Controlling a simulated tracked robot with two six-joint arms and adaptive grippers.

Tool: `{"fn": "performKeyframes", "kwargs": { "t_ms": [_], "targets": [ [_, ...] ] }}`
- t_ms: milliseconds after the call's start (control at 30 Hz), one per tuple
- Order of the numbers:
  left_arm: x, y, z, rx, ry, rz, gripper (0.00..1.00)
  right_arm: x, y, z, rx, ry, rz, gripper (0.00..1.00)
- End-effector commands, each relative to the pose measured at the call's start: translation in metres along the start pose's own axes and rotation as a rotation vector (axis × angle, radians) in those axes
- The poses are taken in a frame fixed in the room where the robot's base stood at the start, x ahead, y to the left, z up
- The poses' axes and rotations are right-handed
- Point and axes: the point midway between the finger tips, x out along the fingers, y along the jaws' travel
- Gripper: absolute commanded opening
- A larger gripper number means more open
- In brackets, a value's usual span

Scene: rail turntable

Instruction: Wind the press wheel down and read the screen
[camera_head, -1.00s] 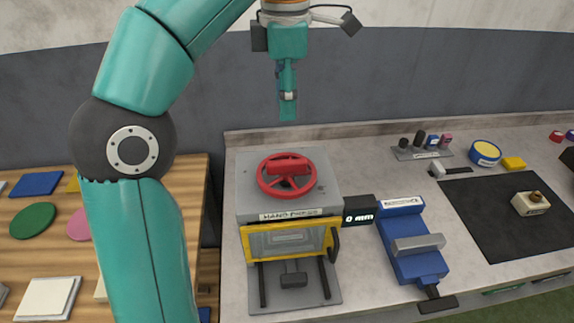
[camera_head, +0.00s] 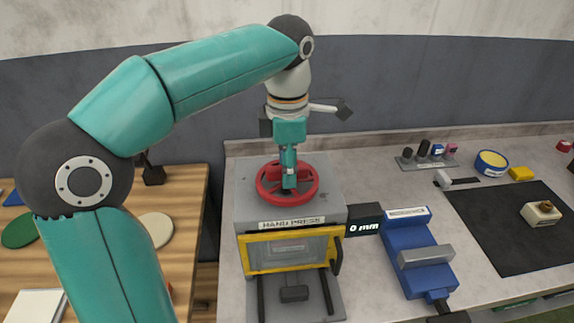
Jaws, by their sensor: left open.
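The hand press (camera_head: 243,205) is a grey box on the bench with a label reading HAND PRESS and a yellow-framed front (camera_head: 330,250). Its red wheel (camera_head: 264,192) lies flat on top. The small black screen (camera_head: 365,227) at its right side reads 0 mm. My left gripper (camera_head: 289,184) points straight down over the wheel, its teal fingers in front of the hub and crossbar. It is open; I cannot tell whether the fingers touch the wheel. The hub is partly hidden. My right gripper does not show.
A blue vise (camera_head: 405,238) with a grey jaw stands right of the press. A dark mat (camera_head: 500,235) holds a small cream box (camera_head: 541,213). A wooden table (camera_head: 185,215) is at left.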

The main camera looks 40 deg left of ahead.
Motion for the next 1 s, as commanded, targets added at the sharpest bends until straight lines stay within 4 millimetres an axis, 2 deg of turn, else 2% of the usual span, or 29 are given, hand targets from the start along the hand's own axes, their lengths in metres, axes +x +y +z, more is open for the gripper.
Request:
{"fn": "performKeyframes", "kwargs": {
  "t_ms": [100,367,767,1000],
  "targets": [
    [-0.0002,0.0000,0.0000,0.000,0.000,0.000,0.44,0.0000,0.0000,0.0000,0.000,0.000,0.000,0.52],
    [-0.0002,0.0000,0.0003,0.001,0.000,0.000,0.00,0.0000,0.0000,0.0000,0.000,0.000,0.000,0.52],
    [-0.0011,0.0007,0.0006,0.031,-0.001,0.003,0.00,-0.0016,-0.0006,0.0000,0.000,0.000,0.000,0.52],
    [-0.0019,0.0007,0.0012,0.143,-0.001,0.003,0.00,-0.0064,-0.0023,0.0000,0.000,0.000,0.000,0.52]
  ]
}}
